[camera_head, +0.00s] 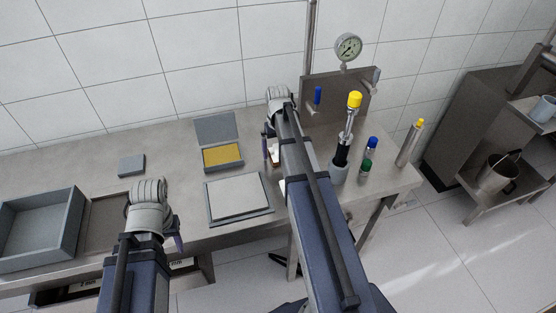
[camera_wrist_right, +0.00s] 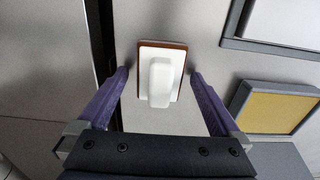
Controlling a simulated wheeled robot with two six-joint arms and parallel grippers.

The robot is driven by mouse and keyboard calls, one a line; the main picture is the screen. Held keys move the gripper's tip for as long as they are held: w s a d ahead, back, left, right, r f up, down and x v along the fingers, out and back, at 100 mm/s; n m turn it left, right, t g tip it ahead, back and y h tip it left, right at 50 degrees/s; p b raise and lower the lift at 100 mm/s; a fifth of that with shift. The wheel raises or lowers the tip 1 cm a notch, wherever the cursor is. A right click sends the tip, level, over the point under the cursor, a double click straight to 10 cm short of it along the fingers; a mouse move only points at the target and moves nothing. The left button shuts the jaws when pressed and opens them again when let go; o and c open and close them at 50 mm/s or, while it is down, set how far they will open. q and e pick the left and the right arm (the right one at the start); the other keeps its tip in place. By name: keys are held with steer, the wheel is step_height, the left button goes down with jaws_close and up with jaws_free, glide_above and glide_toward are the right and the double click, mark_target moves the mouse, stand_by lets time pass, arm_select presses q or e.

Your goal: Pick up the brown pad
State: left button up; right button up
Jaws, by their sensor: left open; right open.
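A pad with a brown rim (camera_wrist_right: 146,45) and a white raised block (camera_wrist_right: 160,82) on top lies on the steel bench in the right wrist view. In the head view only a small part of it (camera_head: 273,154) shows beside my right arm. My right gripper (camera_wrist_right: 160,76) is open, with one purple finger on each side of the pad and gaps between. In the head view it (camera_head: 269,132) is mostly hidden by its own arm. My left gripper (camera_head: 178,238) is over the bench's front left; a purple finger shows and nothing is seen in it.
An open grey box with a yellow pad (camera_head: 222,156) and a pale plate (camera_head: 238,195) lie left of my right gripper. A grey tray (camera_head: 70,232) and small grey block (camera_head: 131,165) are further left. Yellow-capped tubes (camera_head: 410,142) and a gauge stand (camera_head: 340,90) are at right.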

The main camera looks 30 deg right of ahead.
mark_target(278, 148)
steer(key=shift+f, duration=0.1)
steer(key=c, duration=1.3)
step_height(278, 148, up, 10)
steer(key=p, duration=1)
steer(key=o, duration=0.8)
steer(key=c, duration=0.6)
